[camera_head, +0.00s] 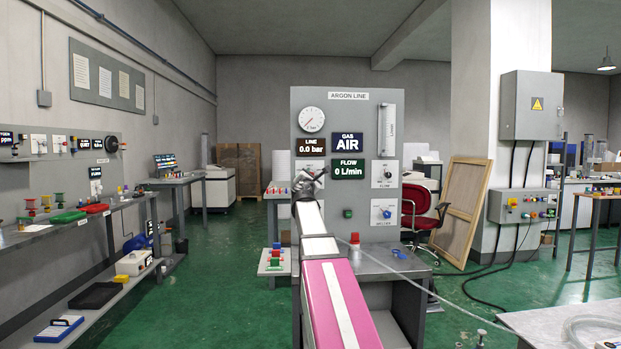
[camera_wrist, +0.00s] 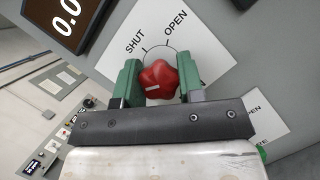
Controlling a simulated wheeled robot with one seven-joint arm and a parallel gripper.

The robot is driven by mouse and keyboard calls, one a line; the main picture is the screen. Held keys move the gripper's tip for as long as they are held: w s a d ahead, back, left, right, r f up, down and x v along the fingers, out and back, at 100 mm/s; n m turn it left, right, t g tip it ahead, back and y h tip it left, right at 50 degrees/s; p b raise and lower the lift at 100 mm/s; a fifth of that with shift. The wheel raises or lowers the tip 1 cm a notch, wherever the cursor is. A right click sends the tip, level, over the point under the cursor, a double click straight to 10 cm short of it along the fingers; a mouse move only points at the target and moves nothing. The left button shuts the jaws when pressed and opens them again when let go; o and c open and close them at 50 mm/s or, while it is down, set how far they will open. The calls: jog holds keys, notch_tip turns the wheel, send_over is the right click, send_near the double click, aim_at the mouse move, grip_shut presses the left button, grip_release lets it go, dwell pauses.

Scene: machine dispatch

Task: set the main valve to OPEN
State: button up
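The main valve is a red lobed knob (camera_wrist: 158,80) on a white plate with the words SHUT and OPEN above it. A short white mark shows on the knob's face, but I cannot tell for sure which label it lines up with. My gripper (camera_wrist: 160,78) has its green fingers on either side of the knob, with no clear gap between them and it. In the head view my gripper (camera_head: 309,184) is at the left side of the ARGON LINE panel (camera_head: 348,101) and hides the knob. The line display (camera_head: 312,146) reads 0.0 bar.
The panel also has a round gauge (camera_head: 312,119), a GAS AIR display (camera_head: 348,142), a FLOW display (camera_head: 348,169) at 0 L/min and a blue knob (camera_head: 385,213) lower right. A grey bench (camera_head: 372,262) stands below. Green floor is open to the left.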

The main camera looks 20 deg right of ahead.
jog(key=shift+m, duration=0.3)
jog(key=shift+c, duration=0.4)
jog(key=m+g, duration=0.1)
jog(key=m, duration=0.2)
jog(key=m+g, duration=0.1)
jog(key=m, duration=0.2)
jog(key=shift+g+h, duration=0.4)
jog(key=m+g, duration=0.1)
jog(key=m, duration=0.2)
jog(key=m+g+y, duration=0.1)
jog(key=m, duration=0.2)
jog(key=shift+m, duration=0.3)
jog(key=m+y, duration=0.1)
jog(key=m, duration=0.1)
jog(key=m+g+y, duration=0.1)
jog(key=m, duration=0.2)
jog(key=shift+y, duration=0.3)
jog(key=m+y, duration=0.2)
jog(key=m, duration=0.1)
jog(key=shift+m, duration=0.4)
jog(key=shift+f+y, duration=0.1)
jog(key=shift+y, duration=0.2)
jog(key=o, duration=0.9)
